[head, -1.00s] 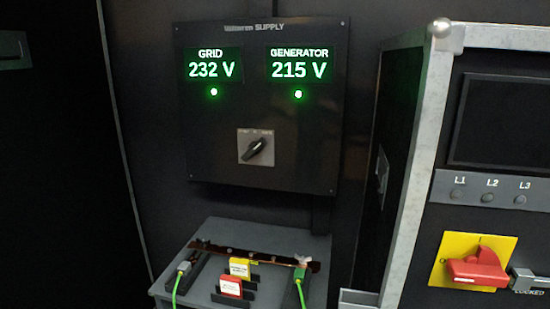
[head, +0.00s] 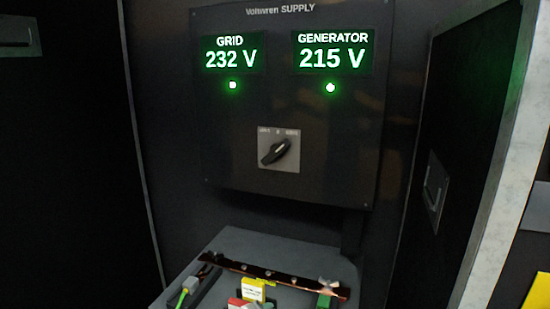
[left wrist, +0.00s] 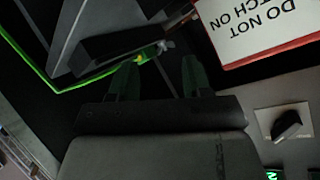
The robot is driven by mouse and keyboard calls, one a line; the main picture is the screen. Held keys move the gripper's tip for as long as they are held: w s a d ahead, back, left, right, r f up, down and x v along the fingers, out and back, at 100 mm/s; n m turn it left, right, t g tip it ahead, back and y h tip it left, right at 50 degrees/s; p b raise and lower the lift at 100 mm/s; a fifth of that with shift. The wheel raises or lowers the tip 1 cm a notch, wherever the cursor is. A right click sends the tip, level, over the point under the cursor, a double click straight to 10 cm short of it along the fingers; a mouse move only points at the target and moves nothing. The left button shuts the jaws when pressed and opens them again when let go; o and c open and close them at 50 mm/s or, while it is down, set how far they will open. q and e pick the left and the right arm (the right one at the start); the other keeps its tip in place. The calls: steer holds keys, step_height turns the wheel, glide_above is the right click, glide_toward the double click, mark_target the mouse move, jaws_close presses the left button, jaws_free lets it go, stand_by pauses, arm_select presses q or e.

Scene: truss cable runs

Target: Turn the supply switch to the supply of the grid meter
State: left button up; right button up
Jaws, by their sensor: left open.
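The supply switch (head: 279,150) is a black knob on a pale square plate, low in the middle of the dark supply panel (head: 240,125). Its handle slants from lower left to upper right, with a light mark toward the upper right; the small labels above are hard to read. The grid meter (head: 231,58) reads 232 V and the generator meter (head: 331,58) 215 V, each above a lit green lamp. My left gripper (left wrist: 160,68) is open and shows only in the left wrist view, apart from the switch (left wrist: 287,124). My right gripper is out of view.
A grey table (head: 262,240) below the panel carries a copper bar (head: 285,278), a yellow tag (head: 253,290) and green cable ends. The left wrist view shows a red-edged "DO NOT" sign (left wrist: 255,25) and a green cable (left wrist: 75,85). A cabinet (head: 468,150) stands at right.

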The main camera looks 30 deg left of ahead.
arm_select(q)
steer(key=w+a+r+m+t, duration=0.1)
steer(key=w+a+r+t, duration=0.3)
steer(key=r, duration=0.3)
steer(key=w+a+r+m+t, duration=0.1)
steer(key=w+a+r, duration=0.35)
steer(key=r, duration=0.25)
steer(key=m+t, duration=0.2)
steer(key=t, duration=0.2)
glide_toward(271, 156)
steer(key=shift+h, duration=0.4)
steer(key=p+x, duration=0.1)
steer(key=x, duration=0.3)
steer(key=p+x, duration=0.2)
steer(key=x, duration=0.3)
steer(key=shift+a, duration=0.2)
steer(key=shift+w, duration=0.65)
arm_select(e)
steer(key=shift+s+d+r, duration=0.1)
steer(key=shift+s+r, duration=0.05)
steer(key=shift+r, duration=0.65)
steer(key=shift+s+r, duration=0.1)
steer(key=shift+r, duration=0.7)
arm_select(q)
steer(key=shift+s+r, duration=0.1)
steer(key=shift+r, duration=0.05)
jaws_close()
